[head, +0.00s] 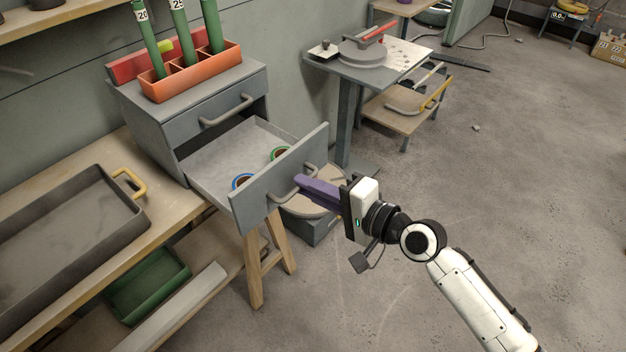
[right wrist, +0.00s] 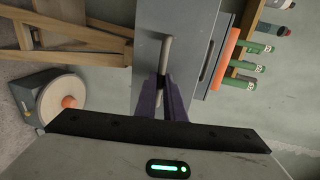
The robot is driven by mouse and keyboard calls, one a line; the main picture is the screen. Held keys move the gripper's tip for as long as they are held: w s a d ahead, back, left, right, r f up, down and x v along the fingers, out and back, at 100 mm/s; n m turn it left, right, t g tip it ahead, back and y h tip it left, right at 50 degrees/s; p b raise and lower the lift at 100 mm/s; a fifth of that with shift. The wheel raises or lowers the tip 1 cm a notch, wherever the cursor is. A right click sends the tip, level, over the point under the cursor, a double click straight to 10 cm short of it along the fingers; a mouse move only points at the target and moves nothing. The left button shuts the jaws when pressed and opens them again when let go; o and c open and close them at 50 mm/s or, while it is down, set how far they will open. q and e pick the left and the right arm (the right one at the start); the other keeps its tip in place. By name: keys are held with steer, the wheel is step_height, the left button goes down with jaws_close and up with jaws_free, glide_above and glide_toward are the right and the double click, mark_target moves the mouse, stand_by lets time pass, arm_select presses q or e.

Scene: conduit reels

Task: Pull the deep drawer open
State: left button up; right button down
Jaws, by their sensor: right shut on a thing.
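The deep drawer (head: 252,196) is the lower one of a small grey cabinet (head: 158,117) on the wooden bench. It stands well out from the cabinet, with its inside in view. A blue ring (head: 241,180) and a green ring (head: 280,153) lie in it, partly hidden by the drawer front. My right gripper (head: 300,188) is shut on the drawer's handle (head: 284,195). In the right wrist view its purple fingers (right wrist: 163,100) close around the handle bar (right wrist: 166,52). My left gripper is not in view.
The upper drawer (head: 225,108) is shut. An orange rack (head: 191,77) with green tubes stands on the cabinet. A grey tray (head: 65,240) lies on the bench at left. A small table (head: 350,72) stands behind the drawer. Open floor (head: 520,180) lies to the right.

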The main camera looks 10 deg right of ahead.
steer(key=c, duration=1.8)
jaws_free()
steer(key=shift+c, duration=0.2)
steer(key=shift+s, duration=0.15)
steer(key=v, duration=1)
steer(key=shift+b, duration=0.4)
steer(key=shift+d, duration=0.1)
